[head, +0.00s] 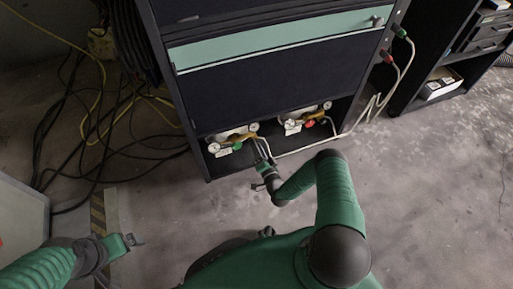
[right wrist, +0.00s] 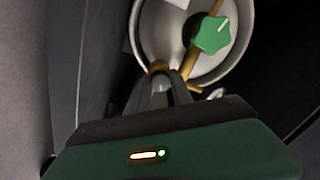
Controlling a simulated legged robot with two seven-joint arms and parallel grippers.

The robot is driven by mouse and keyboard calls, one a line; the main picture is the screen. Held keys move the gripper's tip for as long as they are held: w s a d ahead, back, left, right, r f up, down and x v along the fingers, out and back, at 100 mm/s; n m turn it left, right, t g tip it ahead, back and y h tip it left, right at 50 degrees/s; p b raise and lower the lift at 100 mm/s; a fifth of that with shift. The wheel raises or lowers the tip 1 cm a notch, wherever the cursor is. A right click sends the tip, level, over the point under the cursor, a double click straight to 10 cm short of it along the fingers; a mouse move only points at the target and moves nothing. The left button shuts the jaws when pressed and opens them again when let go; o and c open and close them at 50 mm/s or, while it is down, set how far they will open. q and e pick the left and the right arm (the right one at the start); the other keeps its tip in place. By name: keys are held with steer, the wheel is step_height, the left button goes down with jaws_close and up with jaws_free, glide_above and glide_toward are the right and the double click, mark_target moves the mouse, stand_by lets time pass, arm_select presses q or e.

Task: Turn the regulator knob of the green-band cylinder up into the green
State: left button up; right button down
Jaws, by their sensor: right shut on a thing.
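The green regulator knob (head: 237,145) is on the left brass regulator, low in the dark cabinet. In the right wrist view the star-shaped green knob (right wrist: 212,33) has a white mark and sits before a round metallic cylinder (right wrist: 153,40). My right gripper (head: 260,152) reaches in just right of this regulator. Its fingers (right wrist: 168,80) are close together at a brass fitting (right wrist: 160,68), below and left of the knob and apart from it. The fingertips partly hide what they hold. My left gripper (head: 134,240) is far from the cabinet, at the lower left; its jaws are too small to judge.
A second regulator with a red knob (head: 309,123) stands to the right in the same bay. A pale hose (head: 345,133) runs along the cabinet's right side. Black and yellow cables (head: 100,130) lie on the floor at the left. Floor in front is mostly clear.

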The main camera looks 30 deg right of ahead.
steer(key=m+b, duration=0.1)
steer(key=m, duration=0.5)
steer(key=shift+s+d+f+h+b, duration=0.1)
steer(key=shift+d+h+b, duration=0.1)
steer(key=shift+h+b, duration=0.15)
steer(key=shift+m, duration=0.4)
steer(key=c, duration=1.2)
jaws_free()
steer(key=shift+o, duration=0.3)
steer(key=shift+a, duration=0.1)
